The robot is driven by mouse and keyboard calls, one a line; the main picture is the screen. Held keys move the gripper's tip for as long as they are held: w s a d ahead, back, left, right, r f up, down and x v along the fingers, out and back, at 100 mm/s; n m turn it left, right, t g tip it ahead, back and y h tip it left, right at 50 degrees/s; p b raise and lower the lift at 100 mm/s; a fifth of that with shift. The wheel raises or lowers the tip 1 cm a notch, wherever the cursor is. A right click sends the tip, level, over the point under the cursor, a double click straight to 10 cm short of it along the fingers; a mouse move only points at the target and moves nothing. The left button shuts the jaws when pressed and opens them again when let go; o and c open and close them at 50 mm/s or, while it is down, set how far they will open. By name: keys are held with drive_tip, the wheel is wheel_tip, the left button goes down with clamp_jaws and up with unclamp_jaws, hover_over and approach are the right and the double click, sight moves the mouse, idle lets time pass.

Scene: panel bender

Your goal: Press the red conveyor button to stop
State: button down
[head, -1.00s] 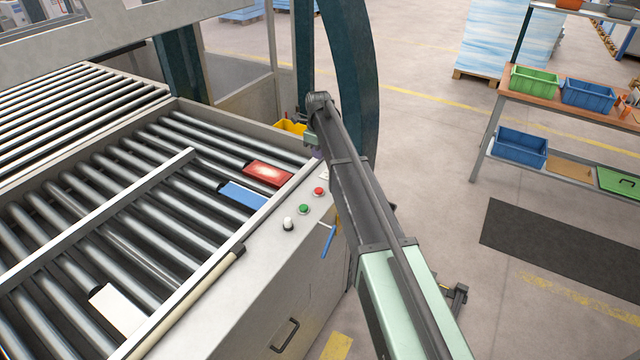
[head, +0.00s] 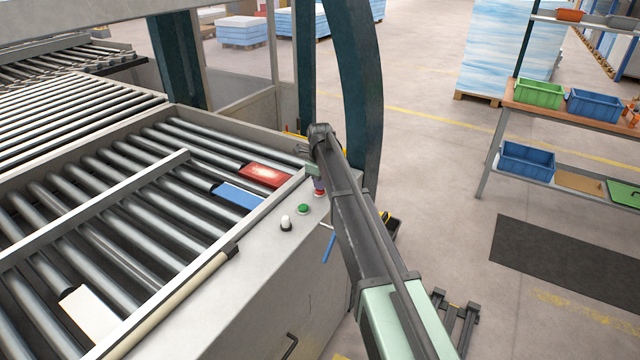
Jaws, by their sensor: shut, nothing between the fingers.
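The red button (head: 320,194) is on the grey conveyor side panel (head: 262,262), at the far end of a short row. A green button (head: 303,209) and a white knob (head: 286,223) sit nearer in the same row. I cannot tell whether the tip touches the button. The fingers are small and dark here, and they are shut with nothing between them.
Red (head: 264,175), blue (head: 240,195) and white (head: 90,313) pieces lie on the roller conveyor (head: 110,250). A blue handle (head: 329,248) is beside the panel edge. A dark green curved post (head: 355,90) rises behind my arm.

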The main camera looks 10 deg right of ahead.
drive_tip(key=shift+f, duration=0.2)
drive_tip(key=shift+s+f+b, duration=0.1)
drive_tip(key=shift+f+b, duration=0.8)
drive_tip(key=shift+s, duration=0.25)
drive_tip(key=shift+r, duration=0.15)
drive_tip(key=shift+s, duration=0.1)
wheel_tip(320, 180, up, 14)
drive_tip(key=p, duration=1.5)
drive_tip(key=shift+w+r, duration=0.2)
